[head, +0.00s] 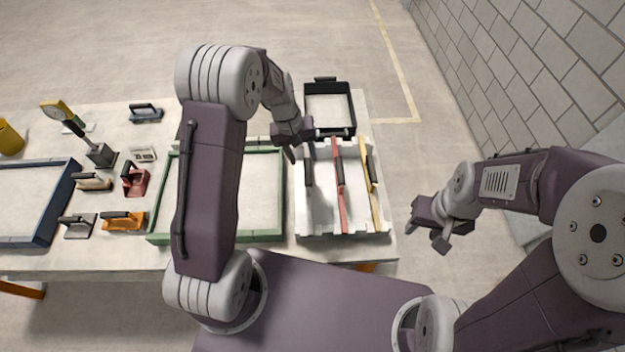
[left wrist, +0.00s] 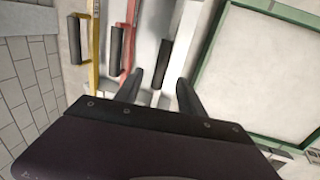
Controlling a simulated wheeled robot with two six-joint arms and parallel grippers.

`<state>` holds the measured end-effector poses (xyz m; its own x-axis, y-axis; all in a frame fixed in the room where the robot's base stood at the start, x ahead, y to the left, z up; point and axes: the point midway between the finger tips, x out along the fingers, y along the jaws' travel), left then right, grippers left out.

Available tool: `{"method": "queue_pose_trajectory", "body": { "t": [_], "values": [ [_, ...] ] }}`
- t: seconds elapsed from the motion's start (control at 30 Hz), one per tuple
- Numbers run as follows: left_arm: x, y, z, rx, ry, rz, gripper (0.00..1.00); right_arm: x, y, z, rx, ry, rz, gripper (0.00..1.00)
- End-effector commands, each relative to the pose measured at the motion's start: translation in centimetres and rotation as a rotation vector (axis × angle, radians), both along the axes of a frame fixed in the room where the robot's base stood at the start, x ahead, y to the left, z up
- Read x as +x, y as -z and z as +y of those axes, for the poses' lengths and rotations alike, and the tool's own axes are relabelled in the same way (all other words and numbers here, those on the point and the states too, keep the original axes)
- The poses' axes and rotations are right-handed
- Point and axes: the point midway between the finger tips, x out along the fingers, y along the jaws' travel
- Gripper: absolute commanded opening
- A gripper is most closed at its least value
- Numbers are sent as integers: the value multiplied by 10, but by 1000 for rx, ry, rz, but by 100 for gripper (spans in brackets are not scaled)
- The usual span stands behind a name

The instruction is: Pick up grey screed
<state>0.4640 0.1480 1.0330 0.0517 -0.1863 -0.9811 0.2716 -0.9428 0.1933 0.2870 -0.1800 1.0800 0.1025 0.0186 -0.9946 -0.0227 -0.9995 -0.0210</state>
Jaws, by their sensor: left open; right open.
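The grey screed (head: 308,172), with a black handle, lies in the white rack (head: 300,228) as the leftmost of three screeds. In the left wrist view the grey screed (left wrist: 161,63) shows just ahead of the fingers, its handle roughly in line with the gap between them. My left gripper (head: 301,148) is open and empty above the far end of the grey screed; its fingers also show in the left wrist view (left wrist: 170,86). My right gripper (head: 429,236) is open and empty, off to the right of the table.
A red screed (head: 339,190) and a yellow screed (head: 373,180) lie beside the grey one. A black tray (head: 330,130) stands behind the rack. A green frame (head: 268,238) is to the left. Several hand tools, including an orange float (head: 123,222), lie further left.

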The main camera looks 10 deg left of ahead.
Motion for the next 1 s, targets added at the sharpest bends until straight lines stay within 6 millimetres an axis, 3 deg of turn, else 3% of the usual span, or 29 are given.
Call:
{"method": "queue_pose_trajectory", "body": {
  "t": [0.07, 0.3, 0.47, 0.73, 1.0],
  "values": [
    [0, 1, 0, 0, 0, 0, 47, 0, -1, 0, 0, 0, 0, 43],
    [1, 34, -6, 0, 0, 2, 47, 0, -10, 0, 0, 0, 0, 43],
    [2, 39, -7, 0, 0, 0, 47, 0, -11, 0, 0, 0, 0, 43],
    [2, 82, -15, 1, 1, 1, 47, 0, -25, 0, 0, 0, 0, 43],
    [3, 89, -16, 1, 0, -2, 47, 0, -24, 0, 0, 0, 0, 43]
  ]
}}
